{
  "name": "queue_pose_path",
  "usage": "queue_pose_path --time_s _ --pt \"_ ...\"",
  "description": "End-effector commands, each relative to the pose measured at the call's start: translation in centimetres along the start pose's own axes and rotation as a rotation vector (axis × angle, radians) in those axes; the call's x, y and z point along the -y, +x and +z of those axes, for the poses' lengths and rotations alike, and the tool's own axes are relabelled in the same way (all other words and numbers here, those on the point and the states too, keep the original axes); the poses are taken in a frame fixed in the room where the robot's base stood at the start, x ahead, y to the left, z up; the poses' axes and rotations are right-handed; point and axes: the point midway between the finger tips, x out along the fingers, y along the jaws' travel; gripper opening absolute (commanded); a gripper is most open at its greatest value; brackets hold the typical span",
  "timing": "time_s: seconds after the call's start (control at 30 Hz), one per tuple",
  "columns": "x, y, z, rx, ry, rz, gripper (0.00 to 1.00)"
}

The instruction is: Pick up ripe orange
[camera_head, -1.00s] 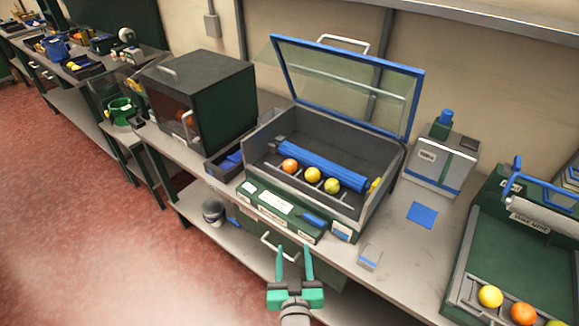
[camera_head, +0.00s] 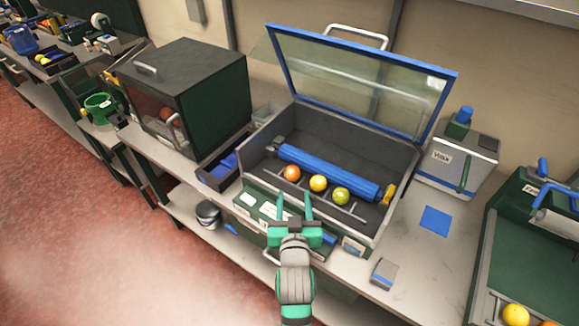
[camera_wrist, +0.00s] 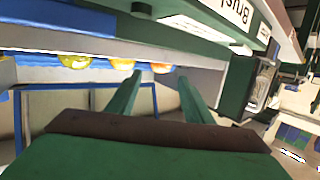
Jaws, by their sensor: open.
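The ripe orange (camera_head: 292,173) rests in the open lidded machine (camera_head: 262,160), leftmost in a row in front of the blue roller (camera_head: 328,172). A yellow fruit (camera_head: 318,183) and a yellow-green fruit (camera_head: 341,195) lie to its right. In the wrist view the orange (camera_wrist: 161,68) is the rightmost of the row, partly hidden by an edge. My gripper (camera_head: 293,205) is open and empty, in front of the machine and apart from the fruit. Its two green fingers (camera_wrist: 155,90) also show in the wrist view.
The raised glass lid (camera_head: 365,85) stands behind the tray. A dark cabinet (camera_head: 190,95) is on the left. A scale-like box (camera_head: 458,160) and a green machine with fruit (camera_head: 515,240) are on the right. A blue pad (camera_head: 435,220) lies on the bench.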

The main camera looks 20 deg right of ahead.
Motion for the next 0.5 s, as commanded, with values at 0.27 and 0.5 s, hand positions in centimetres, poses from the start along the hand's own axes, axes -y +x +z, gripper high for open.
queue_pose_path --time_s 0.27,0.5 --pt "0.0 4.0 -0.1 -0.001 0.001 0.0 0.47" --pt "0.1 5.6 -0.1 -0.001 0.0 -0.001 0.47"
